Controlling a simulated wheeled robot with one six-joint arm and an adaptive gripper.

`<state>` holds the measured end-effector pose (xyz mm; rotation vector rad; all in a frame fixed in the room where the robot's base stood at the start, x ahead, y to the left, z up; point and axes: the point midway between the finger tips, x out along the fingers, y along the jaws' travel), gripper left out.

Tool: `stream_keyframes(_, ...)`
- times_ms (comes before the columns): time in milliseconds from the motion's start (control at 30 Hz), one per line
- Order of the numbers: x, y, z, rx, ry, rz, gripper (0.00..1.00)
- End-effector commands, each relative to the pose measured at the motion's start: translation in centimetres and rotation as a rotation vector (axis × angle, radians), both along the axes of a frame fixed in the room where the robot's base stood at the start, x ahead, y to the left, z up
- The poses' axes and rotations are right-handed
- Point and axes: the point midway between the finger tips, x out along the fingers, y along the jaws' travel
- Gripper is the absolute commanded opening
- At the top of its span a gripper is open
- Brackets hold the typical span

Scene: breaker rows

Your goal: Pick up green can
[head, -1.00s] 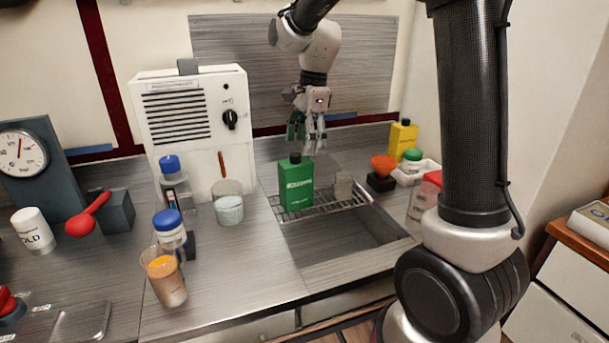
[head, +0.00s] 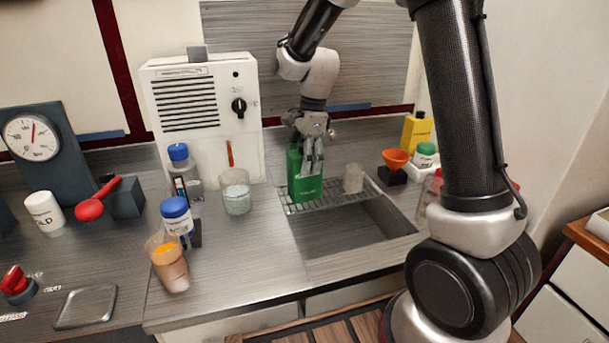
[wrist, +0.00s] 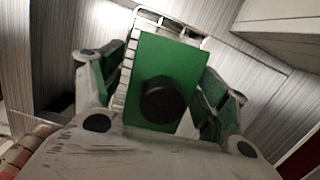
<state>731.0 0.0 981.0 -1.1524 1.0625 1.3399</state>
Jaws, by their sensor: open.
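The green can (head: 306,186), a rectangular container with a black cap, stands upright on the wire rack over the sink. In the wrist view its green top and black cap (wrist: 160,98) lie between my fingers. My gripper (head: 312,160) points down over the can, its fingers around the upper part and hiding the cap in the head view. In the wrist view my gripper (wrist: 165,90) is open, one finger on each side of the can, with a gap on the right; contact on the left is unclear.
A small clear glass (head: 353,178) stands on the rack (head: 330,196) just right of the can. A beaker (head: 236,194) stands to the left. An orange funnel (head: 395,159) and a yellow bottle (head: 416,133) are at the right. The sink basin (head: 355,230) is empty in front.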

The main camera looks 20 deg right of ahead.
Motion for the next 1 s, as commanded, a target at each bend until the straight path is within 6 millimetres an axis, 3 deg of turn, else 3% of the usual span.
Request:
stream_keyframes(67,0.0,0.0,0.0,0.000,0.000,0.000,0.70)
stream_keyframes(400,0.0,0.0,0.1,0.000,0.000,0.000,0.09)
stream_keyframes(467,0.0,0.0,0.1,0.000,0.000,0.000,0.00)
stream_keyframes(767,0.1,0.0,0.7,0.000,-0.003,0.001,0.00)
stream_keyframes(1000,0.2,0.0,4.9,0.002,-0.007,0.001,0.00)
